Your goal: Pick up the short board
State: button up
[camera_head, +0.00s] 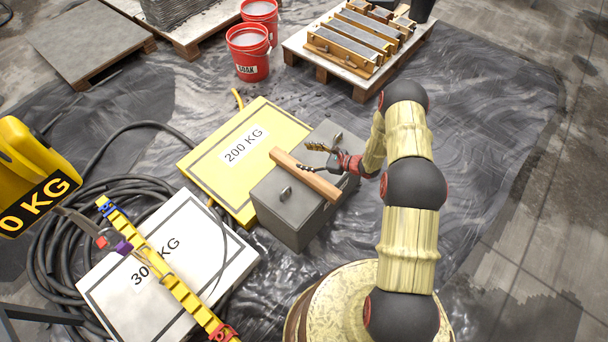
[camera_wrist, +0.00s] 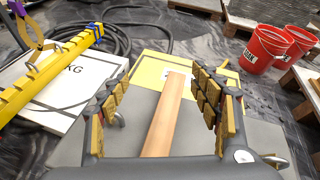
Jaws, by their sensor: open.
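The short board (camera_head: 305,175) is a plain reddish-brown wooden piece lying across the top of a grey box (camera_head: 289,228). In the wrist view the board (camera_wrist: 164,118) runs away from me between my two padded fingers. My gripper (camera_head: 320,157) is open, beside and over the board in the head view. In the wrist view the fingers of my gripper (camera_wrist: 167,100) stand on either side of the board with a gap on both sides. Its near end is hidden by the gripper body.
A yellow 200 KG slab (camera_head: 215,163) lies behind the box and a white slab (camera_head: 110,310) with a yellow bar (camera_head: 160,265) is at left. Red buckets (camera_head: 247,68) and a pallet with moulds (camera_head: 318,70) stand behind. Black hose (camera_head: 60,230) coils at left.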

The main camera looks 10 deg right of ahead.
aim_at(305, 172)
jog(key=s+d+f+m, duration=0.1)
jog(key=f, duration=0.3)
jog(key=s+d+f+m+t+h, duration=0.1)
jog(key=f+m, duration=0.1)
jog(key=f, duration=0.2)
jog(key=s+d+f+m+t+h, duration=0.1)
jog(key=f, duration=0.3)
jog(key=shift+d+f, duration=0.35)
jog(key=shift+f, duration=0.05)
jog(key=shift+w+a+f+h+b, duration=0.15)
jog(key=shift+w+a+f+b, duration=0.3)
jog(key=shift+w, duration=0.2)
jog(key=shift+w+a+f+h+b, duration=0.15)
jog(key=shift+w+a+f+b, duration=0.15)
jog(key=shift+w+a+f, duration=0.3)
jog(key=b+x, duration=0.1)
jog(key=x, duration=0.2)
jog(key=shift+w+f, duration=0.1)
jog(key=shift+w, duration=0.3)
jog(key=shift+c, duration=0.5)
jog(key=c, duration=1.5)
grip_shut()
